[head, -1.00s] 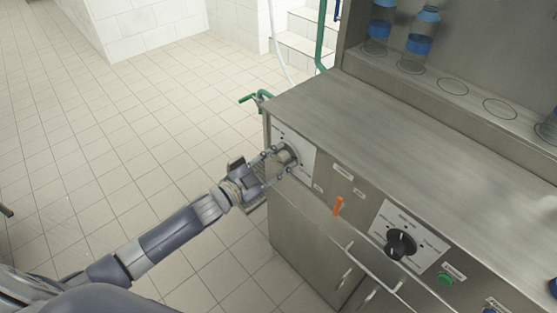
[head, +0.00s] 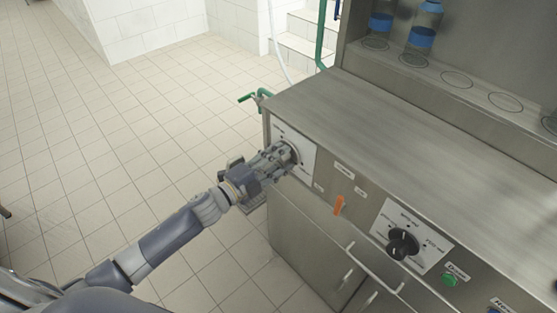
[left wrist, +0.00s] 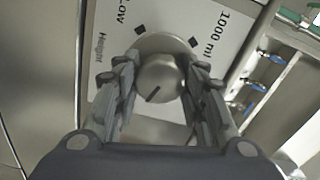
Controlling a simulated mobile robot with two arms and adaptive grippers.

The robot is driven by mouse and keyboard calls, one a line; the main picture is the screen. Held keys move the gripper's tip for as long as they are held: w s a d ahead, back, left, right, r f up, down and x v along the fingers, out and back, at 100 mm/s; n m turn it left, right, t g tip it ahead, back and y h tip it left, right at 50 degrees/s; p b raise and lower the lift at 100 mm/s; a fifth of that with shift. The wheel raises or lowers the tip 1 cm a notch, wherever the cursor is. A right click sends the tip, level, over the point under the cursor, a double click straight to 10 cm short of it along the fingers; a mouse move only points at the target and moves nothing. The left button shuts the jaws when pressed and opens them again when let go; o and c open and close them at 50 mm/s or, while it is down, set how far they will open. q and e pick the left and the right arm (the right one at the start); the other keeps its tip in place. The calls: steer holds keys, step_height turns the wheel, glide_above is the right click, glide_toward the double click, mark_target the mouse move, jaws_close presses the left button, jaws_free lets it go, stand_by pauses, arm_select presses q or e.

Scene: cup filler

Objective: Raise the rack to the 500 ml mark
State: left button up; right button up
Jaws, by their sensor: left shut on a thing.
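The height knob (left wrist: 160,76) is a round metal dial on a white plate marked Low, Height and 1000 ml. The dark line on its face points to the lower left in the left wrist view. In the head view the knob (head: 290,154) is at the left end of the steel front. My left gripper (head: 276,157) is shut on the knob, with a finger on either side in the left wrist view (left wrist: 160,84). The rack (head: 480,91), with ring-shaped places, is at the upper right and carries blue-banded bottles (head: 422,38). My right gripper is not in view.
A green pipe valve (head: 256,97) stands behind the left corner. The tiled floor at left is clear.

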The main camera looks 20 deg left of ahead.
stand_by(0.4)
arm_select(q)
steer(key=o, duration=1.1)
steer(key=shift+c, duration=0.2)
steer(key=shift+s+a+f, duration=0.1)
steer(key=shift+s+a, duration=0.05)
steer(key=shift+s, duration=0.1)
steer(key=v, duration=1.1)
steer(key=shift+s, duration=0.2)
steer(key=shift+a, duration=0.1)
